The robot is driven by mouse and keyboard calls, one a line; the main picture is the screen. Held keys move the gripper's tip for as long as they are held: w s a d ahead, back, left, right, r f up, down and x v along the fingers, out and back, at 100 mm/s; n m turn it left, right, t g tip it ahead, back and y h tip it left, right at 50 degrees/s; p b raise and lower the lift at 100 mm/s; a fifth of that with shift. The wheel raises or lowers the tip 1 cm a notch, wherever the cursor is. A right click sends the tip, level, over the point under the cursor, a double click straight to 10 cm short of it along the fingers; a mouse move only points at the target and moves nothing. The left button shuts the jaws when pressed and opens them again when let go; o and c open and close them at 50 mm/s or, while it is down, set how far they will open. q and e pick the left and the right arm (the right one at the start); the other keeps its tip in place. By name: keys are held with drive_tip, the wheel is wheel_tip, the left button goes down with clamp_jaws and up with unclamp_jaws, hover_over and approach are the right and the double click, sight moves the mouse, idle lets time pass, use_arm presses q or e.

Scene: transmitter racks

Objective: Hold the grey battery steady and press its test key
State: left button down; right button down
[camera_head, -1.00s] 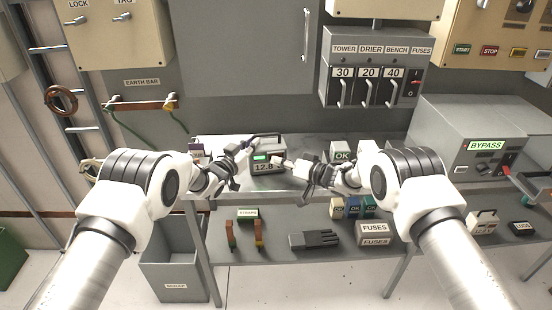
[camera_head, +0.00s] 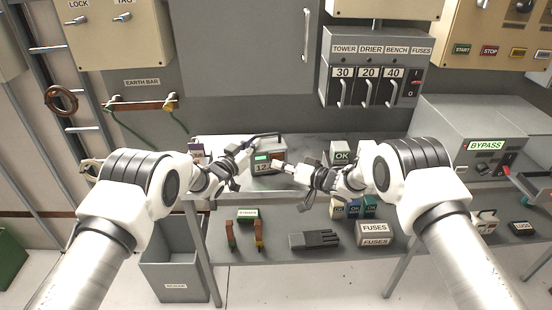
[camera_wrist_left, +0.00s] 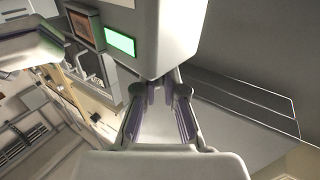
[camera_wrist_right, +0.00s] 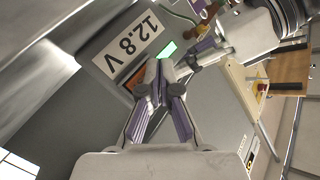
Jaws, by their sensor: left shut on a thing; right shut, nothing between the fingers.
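The grey battery (camera_head: 280,153) stands on the bench with a dark handle on top, a 12.8 V label and a lit green panel. My left gripper (camera_head: 243,150) is shut on its left side; the left wrist view shows the battery body (camera_wrist_left: 170,30) at the fingertips. My right gripper (camera_head: 282,166) is shut and empty in front of the battery's face. In the right wrist view its fingertips (camera_wrist_right: 158,75) overlap the edge of an orange-brown key (camera_wrist_right: 136,77) beside the green panel. I cannot tell whether they touch the key.
A grey block marked OK (camera_head: 340,152) stands right of the battery. The bypass unit (camera_head: 470,135) stands farther right.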

use_arm(q)
drive_tip(key=shift+r, duration=0.2)
use_arm(e)
drive_tip(key=s, duration=0.5)
drive_tip(key=shift+d, duration=0.3)
idle(0.4)
use_arm(q)
drive_tip(key=c, duration=1.2)
unclamp_jaws()
drive_tip(key=shift+s+a, duration=0.1)
